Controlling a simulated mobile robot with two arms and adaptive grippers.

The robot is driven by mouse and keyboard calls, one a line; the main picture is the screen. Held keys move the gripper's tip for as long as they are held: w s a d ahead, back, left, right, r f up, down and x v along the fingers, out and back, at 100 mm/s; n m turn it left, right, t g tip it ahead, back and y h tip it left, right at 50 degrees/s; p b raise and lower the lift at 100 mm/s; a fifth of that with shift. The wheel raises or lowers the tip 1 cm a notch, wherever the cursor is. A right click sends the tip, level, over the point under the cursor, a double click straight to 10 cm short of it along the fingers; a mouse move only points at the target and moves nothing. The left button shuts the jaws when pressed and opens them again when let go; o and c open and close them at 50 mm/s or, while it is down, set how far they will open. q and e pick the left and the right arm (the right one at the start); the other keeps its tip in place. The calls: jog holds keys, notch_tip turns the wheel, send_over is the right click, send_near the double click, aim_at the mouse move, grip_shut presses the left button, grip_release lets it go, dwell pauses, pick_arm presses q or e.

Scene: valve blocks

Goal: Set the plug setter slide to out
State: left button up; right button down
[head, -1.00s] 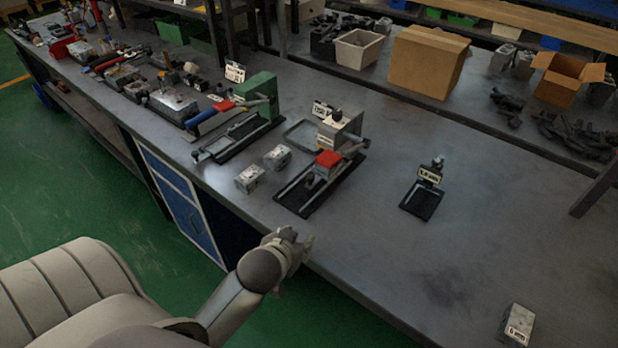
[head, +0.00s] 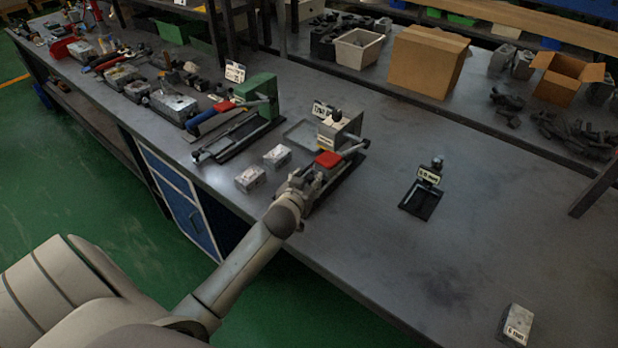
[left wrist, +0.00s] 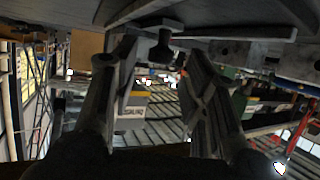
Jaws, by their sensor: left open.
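A bench fixture with a grey box (head: 343,127), a red block (head: 328,159) and a dark base stands near the bench's front edge. I take it for the plug setter, but its tag cannot be read. My left gripper (head: 304,181) is over the front end of its base, just in front of the red block, and hides the small dark knob seen there earlier. In the left wrist view the gripper's two fingers (left wrist: 163,95) are apart, with a dark knob (left wrist: 160,48) between them, farther up the picture. Contact cannot be told. The slide's position is hidden. My right gripper is not in view.
Two small metal blocks (head: 263,168) lie left of the gripper. A small black stand (head: 421,201) is to the right, with bare bench between. A cardboard box (head: 428,62) is at the back.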

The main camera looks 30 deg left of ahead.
pick_arm(q)
jog(key=shift+x, duration=1.3)
grip_shut()
jog(key=shift+s, duration=0.1)
